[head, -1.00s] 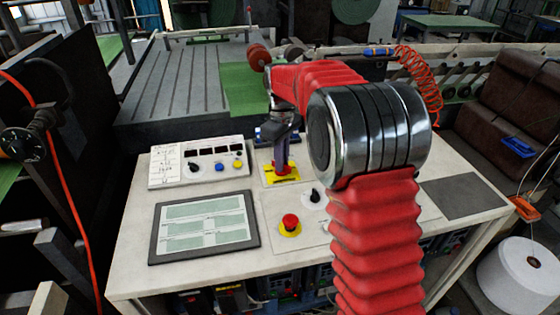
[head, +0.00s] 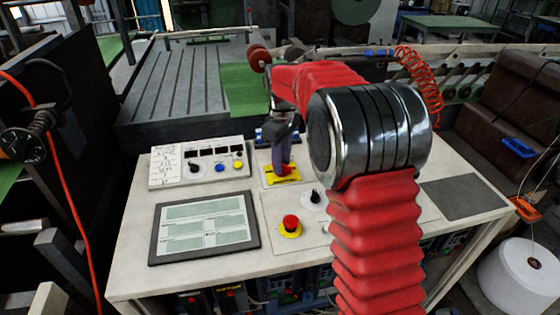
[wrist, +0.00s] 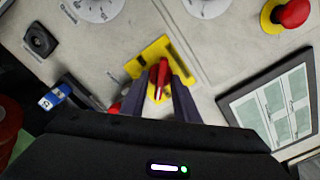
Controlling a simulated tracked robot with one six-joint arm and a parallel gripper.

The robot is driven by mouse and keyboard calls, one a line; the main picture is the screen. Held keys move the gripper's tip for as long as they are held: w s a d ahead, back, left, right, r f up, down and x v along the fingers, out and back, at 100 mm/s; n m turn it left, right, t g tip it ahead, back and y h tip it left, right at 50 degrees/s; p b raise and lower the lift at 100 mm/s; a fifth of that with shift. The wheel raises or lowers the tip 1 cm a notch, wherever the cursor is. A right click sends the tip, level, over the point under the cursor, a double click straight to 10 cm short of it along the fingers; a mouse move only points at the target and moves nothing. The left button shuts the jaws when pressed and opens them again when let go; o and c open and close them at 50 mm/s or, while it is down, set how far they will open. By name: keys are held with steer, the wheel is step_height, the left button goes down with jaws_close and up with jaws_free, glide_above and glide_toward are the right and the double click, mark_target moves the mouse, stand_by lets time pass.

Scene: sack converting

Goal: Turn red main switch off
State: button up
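The red main switch is a red rotary handle on a yellow plate (head: 283,174) on the console top, behind the emergency stop. In the wrist view the red handle (wrist: 162,74) stands over the yellow plate (wrist: 149,60). My gripper (head: 283,165) points down at it; in the wrist view its two dark fingers (wrist: 163,84) stand on either side of the handle. Yellow shows between handle and fingers, so it looks open around the handle. In the head view the fingers hide most of the handle.
A red emergency stop (head: 291,223) on a yellow base and a black selector knob (head: 315,196) are close in front. A tablet-like screen (head: 204,228) lies front left. A button panel (head: 199,163) stands left. A blue-and-black device (wrist: 62,98) is close beside the gripper.

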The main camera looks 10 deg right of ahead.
step_height(320, 180, up, 14)
steer(key=shift+f, duration=0.15)
stand_by(0.7)
steer(key=m, duration=0.4)
glide_above(283, 178)
step_height(283, 178, down, 5)
steer(key=s+m+t, duration=0.5)
steer(key=s, duration=2.6)
steer(key=shift+s+f+t, duration=0.15)
steer(key=shift+f+t, duration=0.1)
steer(key=shift+t, duration=0.05)
